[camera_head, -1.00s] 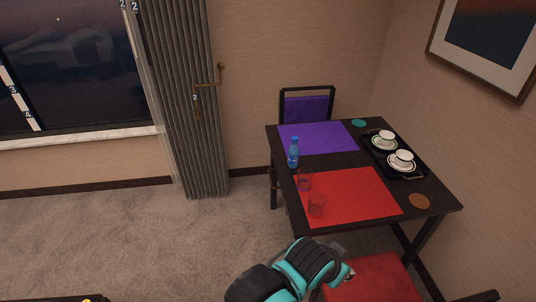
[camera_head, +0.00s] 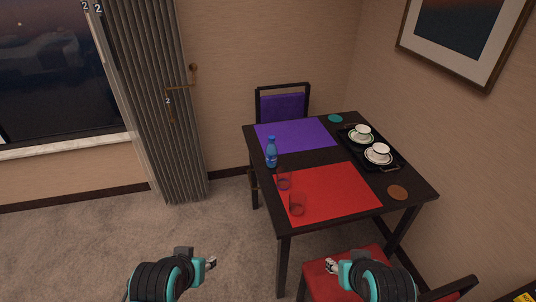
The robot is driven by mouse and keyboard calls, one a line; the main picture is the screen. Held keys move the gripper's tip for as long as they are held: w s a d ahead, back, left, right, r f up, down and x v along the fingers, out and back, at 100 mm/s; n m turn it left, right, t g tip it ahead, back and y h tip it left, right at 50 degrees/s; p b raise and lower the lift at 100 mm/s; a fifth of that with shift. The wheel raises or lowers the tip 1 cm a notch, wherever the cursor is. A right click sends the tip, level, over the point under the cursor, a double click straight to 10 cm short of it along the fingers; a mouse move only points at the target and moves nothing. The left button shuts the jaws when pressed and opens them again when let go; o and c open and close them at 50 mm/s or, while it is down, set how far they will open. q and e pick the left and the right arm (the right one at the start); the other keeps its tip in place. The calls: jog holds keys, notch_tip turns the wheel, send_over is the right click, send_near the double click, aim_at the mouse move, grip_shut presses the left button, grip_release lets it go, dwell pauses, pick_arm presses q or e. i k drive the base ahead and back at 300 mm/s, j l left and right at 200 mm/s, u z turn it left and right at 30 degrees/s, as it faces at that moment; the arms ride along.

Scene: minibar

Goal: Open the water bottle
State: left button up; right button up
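The blue water bottle (camera_head: 271,153) stands upright near the left edge of the dark table (camera_head: 326,157), with its cap on top. My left gripper (camera_head: 211,263) is at the bottom of the view, in front of and below the table, well apart from the bottle. My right gripper (camera_head: 330,266) is at the bottom right, over the red chair seat in the picture. Both grippers are small and partly hidden by my arms, so their finger opening is unclear. I see nothing held in either.
Two clear glasses (camera_head: 298,204) stand on the red mat (camera_head: 340,193). A purple mat (camera_head: 295,135) lies behind. A black tray (camera_head: 392,166) holds two cups. A red chair (camera_head: 345,272) is at the near side, a purple chair (camera_head: 283,105) at the far side. Carpet at left is clear.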

aim_at(271, 150)
jog(key=i+j+z, duration=0.2)
jog(key=i+j, duration=0.2)
jog(key=i+j+z, duration=0.2)
jog(key=i+j, duration=0.15)
jog(key=i+j+z, duration=0.2)
jog(key=i+j, duration=0.15)
jog(key=j, duration=0.3)
